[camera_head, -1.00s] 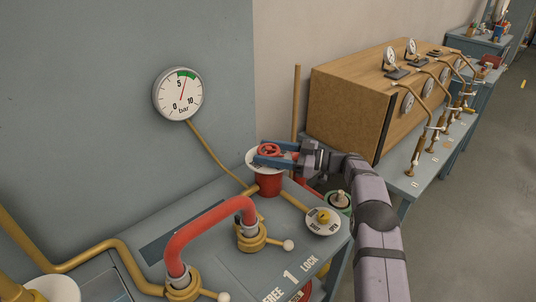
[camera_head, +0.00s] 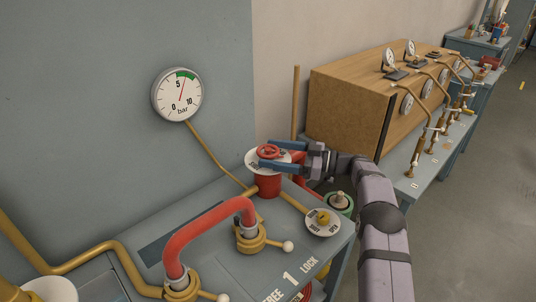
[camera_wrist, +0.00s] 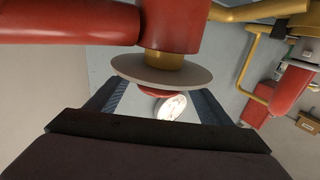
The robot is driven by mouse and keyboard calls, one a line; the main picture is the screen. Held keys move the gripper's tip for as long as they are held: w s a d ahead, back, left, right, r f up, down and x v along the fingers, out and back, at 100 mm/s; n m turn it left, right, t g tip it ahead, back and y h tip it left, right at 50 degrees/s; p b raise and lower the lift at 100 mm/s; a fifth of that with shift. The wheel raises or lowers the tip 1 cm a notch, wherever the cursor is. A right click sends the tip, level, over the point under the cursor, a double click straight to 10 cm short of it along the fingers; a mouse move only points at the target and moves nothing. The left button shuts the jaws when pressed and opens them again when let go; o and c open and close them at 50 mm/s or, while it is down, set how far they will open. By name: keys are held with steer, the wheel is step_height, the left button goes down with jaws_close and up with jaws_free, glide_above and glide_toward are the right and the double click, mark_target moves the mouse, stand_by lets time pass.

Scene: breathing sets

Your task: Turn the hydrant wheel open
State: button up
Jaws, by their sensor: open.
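The red hydrant wheel (camera_head: 269,152) sits above a white lettered disc (camera_head: 251,158) on top of the red hydrant body (camera_head: 267,184). My gripper (camera_head: 266,154) is open, with one blue finger on the far side of the wheel and one on the near side. In the wrist view the grey underside or face of the disc (camera_wrist: 150,74) hides most of the wheel, whose red edge (camera_wrist: 152,93) shows between the spread fingers (camera_wrist: 157,100). There is a gap between the fingers and the wheel edge. The wheel's exact angle is hard to tell.
A pressure gauge (camera_head: 178,94) on the wall reads around 5 to 6 bar. A red hose (camera_head: 206,225) arches between brass valves left of the hydrant. A yellow knob on a round plate (camera_head: 323,222) lies at its right. A wooden box (camera_head: 345,107) stands behind.

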mark_target(278, 156)
steer(key=b+v, duration=0.1)
steer(key=v, duration=0.4)
steer(key=shift+d, duration=0.1)
steer(key=shift+r, duration=0.1)
steer(key=shift+w+a+r+m+t, duration=0.1)
steer(key=shift+a+r+m+t, duration=0.35)
steer(key=shift+t, duration=0.25)
steer(key=shift+a+r+m+t+p, duration=0.1)
steer(key=shift+r+m+t+p, duration=0.15)
steer(key=shift+m+t+p, duration=0.45)
steer(key=shift+s+a+f+m+t+h, duration=0.1)
steer(key=shift+s+m+t+h, duration=0.15)
steer(key=shift+t, duration=0.25)
steer(key=shift+s+a+m+t+h, duration=0.1)
steer(key=shift+s+t+h, duration=0.05)
steer(key=shift+t+h, duration=0.3)
steer(key=shift+s+f+m+t+h+p, duration=0.3)
steer(key=shift+s+f+m+t+h, duration=0.4)
steer(key=shift+s+t, duration=0.2)
steer(key=shift+p+x, duration=1)
steer(key=shift+x, duration=2.7)
